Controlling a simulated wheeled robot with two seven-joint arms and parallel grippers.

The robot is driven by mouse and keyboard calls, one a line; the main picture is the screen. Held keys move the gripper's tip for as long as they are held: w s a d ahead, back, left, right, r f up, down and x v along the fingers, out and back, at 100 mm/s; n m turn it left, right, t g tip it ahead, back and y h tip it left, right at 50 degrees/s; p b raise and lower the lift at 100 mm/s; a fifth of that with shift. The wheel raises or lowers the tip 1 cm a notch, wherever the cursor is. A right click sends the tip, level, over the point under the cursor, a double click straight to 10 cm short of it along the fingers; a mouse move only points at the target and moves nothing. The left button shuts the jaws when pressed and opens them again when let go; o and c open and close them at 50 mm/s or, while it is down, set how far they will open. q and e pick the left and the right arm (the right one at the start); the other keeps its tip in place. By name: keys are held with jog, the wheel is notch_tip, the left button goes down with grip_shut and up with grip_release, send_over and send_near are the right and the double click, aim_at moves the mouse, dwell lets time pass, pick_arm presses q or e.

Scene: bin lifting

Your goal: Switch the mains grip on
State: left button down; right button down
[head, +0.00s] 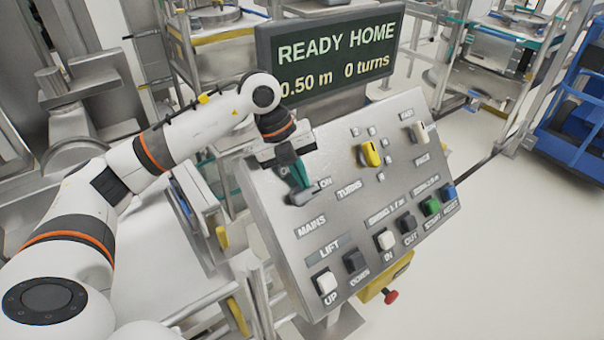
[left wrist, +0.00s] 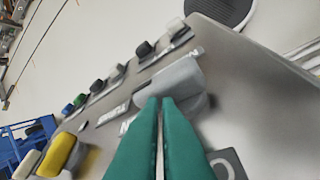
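The mains grip (head: 302,198) is a grey knob at the upper left of the sloping control panel (head: 375,200), above the MAINS label and beside the ON label. It also shows in the left wrist view (left wrist: 184,78), just beyond my fingertips. My left gripper (head: 299,180) comes down from above, its teal fingers at the grip and hiding part of it. In the left wrist view its two fingers (left wrist: 163,101) are together, with no grip visible between them. Their tips overlap the grip's near side; I cannot tell whether they touch. My right gripper is out of view.
A dark display (head: 330,55) behind the panel reads READY HOME, 0.50 m, 0 turns. The panel also has a yellow knob (head: 371,154), a white knob (head: 419,133) and a row of push buttons (head: 387,240). A red knob (head: 391,297) sits below. Open floor lies to the right.

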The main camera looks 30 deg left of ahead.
pick_arm(q)
jog(key=shift+s+d+f, duration=0.1)
jog(key=shift+s+f, duration=0.1)
jog(key=shift+f, duration=0.05)
jog(key=shift+r, duration=0.15)
jog(key=b+v, duration=0.2)
jog(key=v, duration=1)
jog(key=shift+b, duration=0.4)
